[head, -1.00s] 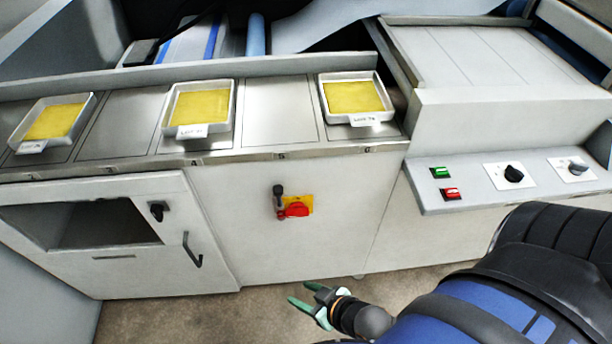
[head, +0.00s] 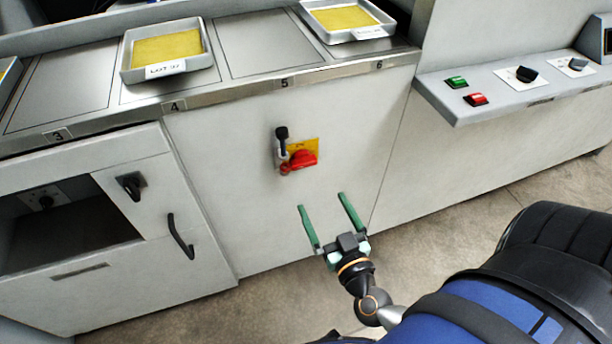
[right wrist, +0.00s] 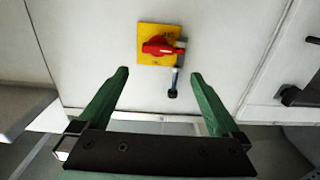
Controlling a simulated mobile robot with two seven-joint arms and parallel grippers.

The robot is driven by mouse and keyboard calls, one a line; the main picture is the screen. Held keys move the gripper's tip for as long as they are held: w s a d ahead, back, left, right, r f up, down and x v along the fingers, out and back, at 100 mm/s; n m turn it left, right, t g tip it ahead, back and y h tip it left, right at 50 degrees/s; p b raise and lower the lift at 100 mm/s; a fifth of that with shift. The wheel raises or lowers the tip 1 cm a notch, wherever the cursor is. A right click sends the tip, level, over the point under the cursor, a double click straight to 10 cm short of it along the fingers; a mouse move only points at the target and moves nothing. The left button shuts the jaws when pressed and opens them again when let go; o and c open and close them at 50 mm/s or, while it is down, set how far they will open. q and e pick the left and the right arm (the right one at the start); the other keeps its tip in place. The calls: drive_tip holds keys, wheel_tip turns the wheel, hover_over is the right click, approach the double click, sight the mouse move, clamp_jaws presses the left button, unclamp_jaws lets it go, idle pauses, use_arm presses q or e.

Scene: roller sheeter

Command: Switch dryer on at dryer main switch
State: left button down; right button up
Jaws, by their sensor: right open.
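A red rotary switch handle (head: 304,160) sits on a yellow plate (head: 312,145) on the white cabinet front below the tray counter. The handle lies roughly horizontal. A small lever with a black knob (head: 282,134) stands right beside it on the left. The right wrist view also shows the red handle (right wrist: 158,48), the yellow plate (right wrist: 150,31) and the black-ended lever (right wrist: 173,92). My right gripper (head: 321,201) is open and empty, below the switch and apart from it. In the wrist view its green fingers (right wrist: 160,73) point toward the switch. My left gripper is not in view.
A shelf on the right carries a green button (head: 457,82), a red button (head: 476,99) and black knobs (head: 526,74). The left cabinet has a black latch (head: 131,186) and handle (head: 181,236). Trays with yellow sheets (head: 167,62) stand on the counter. The floor below is clear.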

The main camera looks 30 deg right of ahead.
sight(305, 166)
drive_tip(key=x, duration=0.6)
drive_tip(key=b+x, duration=0.1)
drive_tip(key=x, duration=0.5)
drive_tip(key=shift+w+d+f, duration=0.1)
drive_tip(key=shift+w+d, duration=0.1)
drive_tip(key=shift+d, duration=0.05)
drive_tip(key=c, duration=0.9)
drive_tip(key=shift+c, duration=1.6)
